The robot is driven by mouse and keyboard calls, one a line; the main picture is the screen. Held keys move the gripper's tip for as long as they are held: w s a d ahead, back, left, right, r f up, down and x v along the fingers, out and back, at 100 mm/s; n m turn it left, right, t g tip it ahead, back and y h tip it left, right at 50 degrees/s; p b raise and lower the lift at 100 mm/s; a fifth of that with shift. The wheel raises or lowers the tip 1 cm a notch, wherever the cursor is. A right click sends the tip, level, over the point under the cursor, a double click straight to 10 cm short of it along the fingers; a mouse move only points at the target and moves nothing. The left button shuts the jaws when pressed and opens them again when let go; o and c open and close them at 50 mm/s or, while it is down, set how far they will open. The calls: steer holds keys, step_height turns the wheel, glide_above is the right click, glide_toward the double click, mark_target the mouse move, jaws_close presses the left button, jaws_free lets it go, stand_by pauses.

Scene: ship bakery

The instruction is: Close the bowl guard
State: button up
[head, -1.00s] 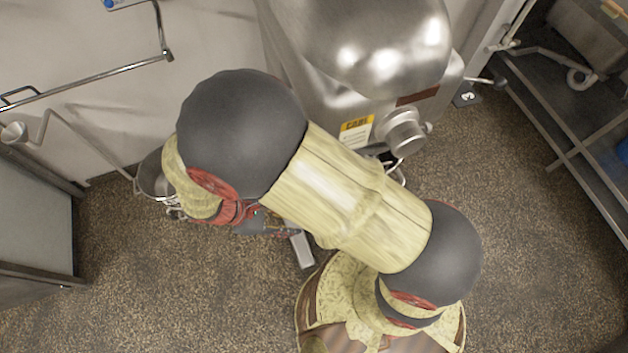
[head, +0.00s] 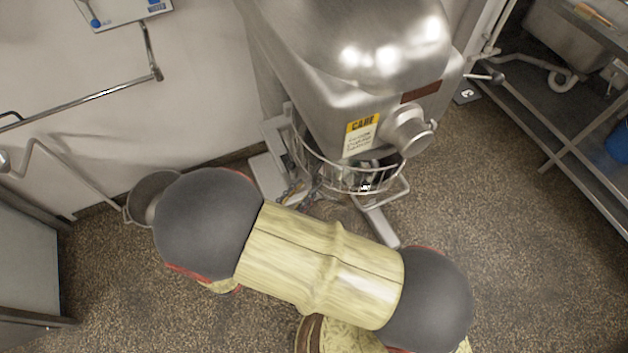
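The mixer (head: 345,75) stands at the top middle in the head view, a large steel body with a round knob and a yellow label. The wire bowl guard (head: 368,187) shows below the mixer head as curved rails and thin bars. Its near left part is crowded with small parts I cannot make out, and how far it is open cannot be told. My arm crosses the lower middle, in front of the mixer's base. My gripper cannot be made out; it is hidden behind the arm or lost among the parts near the guard.
A metal bucket-like vessel (head: 146,196) stands by the wall at left, partly behind my arm. A wall rail (head: 85,98) and a grey cabinet (head: 28,255) are at left. A steel table frame (head: 560,140) is at right. The speckled floor at right is open.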

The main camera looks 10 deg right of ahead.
mark_target(313, 181)
steer(key=x, duration=0.5)
steer(key=c, duration=0.3)
jaws_close()
stand_by(0.6)
